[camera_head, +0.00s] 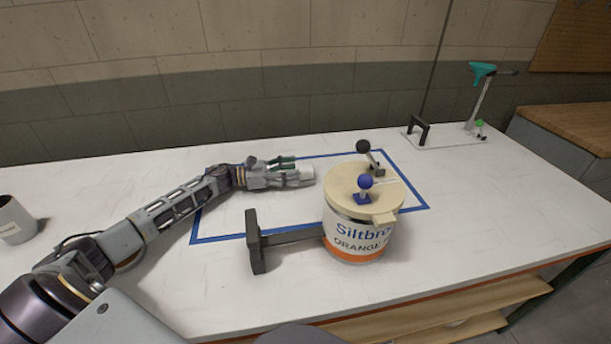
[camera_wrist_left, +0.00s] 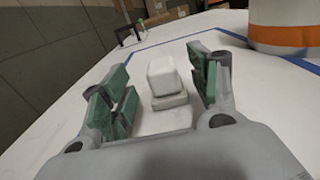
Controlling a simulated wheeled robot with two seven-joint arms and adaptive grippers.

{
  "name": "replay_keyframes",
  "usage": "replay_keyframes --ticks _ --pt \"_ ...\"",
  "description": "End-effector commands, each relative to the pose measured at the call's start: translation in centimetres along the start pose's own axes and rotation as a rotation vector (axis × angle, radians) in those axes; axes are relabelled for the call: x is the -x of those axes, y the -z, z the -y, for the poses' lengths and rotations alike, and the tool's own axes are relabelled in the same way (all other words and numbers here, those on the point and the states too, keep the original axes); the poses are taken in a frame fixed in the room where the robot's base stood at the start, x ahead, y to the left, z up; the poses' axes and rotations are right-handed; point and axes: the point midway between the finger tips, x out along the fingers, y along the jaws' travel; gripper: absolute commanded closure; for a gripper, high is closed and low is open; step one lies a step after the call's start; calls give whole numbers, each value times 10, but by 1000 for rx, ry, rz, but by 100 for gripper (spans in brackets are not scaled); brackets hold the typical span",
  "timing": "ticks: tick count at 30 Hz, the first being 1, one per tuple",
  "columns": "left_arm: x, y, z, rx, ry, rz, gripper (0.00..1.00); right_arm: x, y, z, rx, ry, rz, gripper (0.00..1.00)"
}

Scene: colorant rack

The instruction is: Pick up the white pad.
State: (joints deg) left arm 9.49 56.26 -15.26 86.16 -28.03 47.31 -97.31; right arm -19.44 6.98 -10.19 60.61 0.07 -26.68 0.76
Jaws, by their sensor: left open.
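The white pad (camera_wrist_left: 163,73) is a small white block with rounded edges. In the wrist view it stands on the white table between my left gripper's fingers, with a wider white part (camera_wrist_left: 170,102) below it. In the head view the pad (camera_head: 308,171) shows only partly at the fingertips. My left gripper (camera_head: 291,171) is low over the table, inside the blue outline. Its green-lined fingers (camera_wrist_left: 160,82) are open on either side of the pad, with gaps on both sides. My right gripper is not in view.
A cream-lidded can (camera_head: 355,240) with a blue knob and dark handle stands right of the gripper. A black-knobbed lever (camera_head: 364,147) is behind it. A stand with a teal top (camera_head: 482,70) is far right; a cup (camera_head: 14,222) is at left.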

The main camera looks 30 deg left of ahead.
Motion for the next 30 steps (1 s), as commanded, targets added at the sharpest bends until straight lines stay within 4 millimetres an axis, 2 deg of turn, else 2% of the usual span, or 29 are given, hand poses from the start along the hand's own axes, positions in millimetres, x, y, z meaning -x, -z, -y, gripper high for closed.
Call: replay_keyframes --ticks 9,17,28,30 --pt "-24 -1 0 0 0 1 39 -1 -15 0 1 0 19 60" --pt "-30 0 0 0 -1 -1 39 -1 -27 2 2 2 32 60" --pt "-30 0 0 0 -1 -1 39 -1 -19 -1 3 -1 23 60" --pt "-30 0 0 0 -1 -1 47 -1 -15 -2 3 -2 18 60"
